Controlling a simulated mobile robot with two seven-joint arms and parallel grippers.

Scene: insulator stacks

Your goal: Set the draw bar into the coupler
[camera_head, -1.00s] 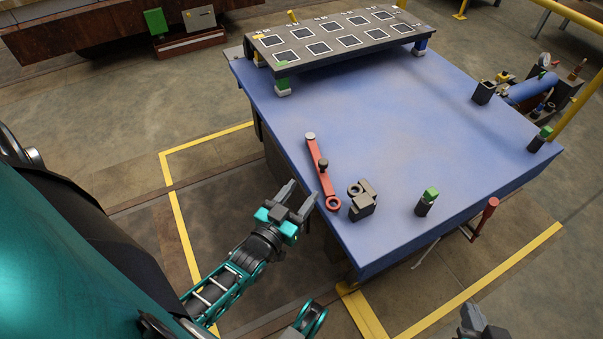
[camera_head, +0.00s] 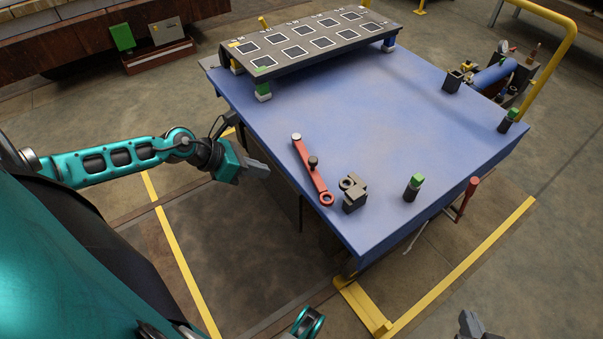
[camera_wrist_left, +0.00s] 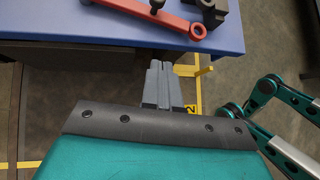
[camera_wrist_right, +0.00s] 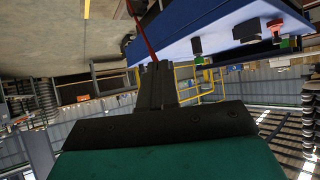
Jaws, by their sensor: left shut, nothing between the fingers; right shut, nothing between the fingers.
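The red draw bar (camera_head: 311,172) lies on the blue table near its left edge, with a ring at its near end, a dark knob near its middle and a pale peg at its far end. The dark grey coupler (camera_head: 354,194) stands just right of the ring end, apart from it. Both also show at the top of the left wrist view, the draw bar (camera_wrist_left: 177,20) and part of the coupler (camera_wrist_left: 228,15). My left gripper (camera_head: 268,174) is shut and empty, off the table's left edge. My right gripper (camera_wrist_right: 157,66) is shut and empty, away from the table's near side.
A dark panel with white-framed squares (camera_head: 310,40) stands on posts at the table's back. Green-topped posts (camera_head: 413,187) and a dark square socket (camera_head: 452,81) stand on the right part. A red lever (camera_head: 467,199) is at the near side. The blue table's middle is clear.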

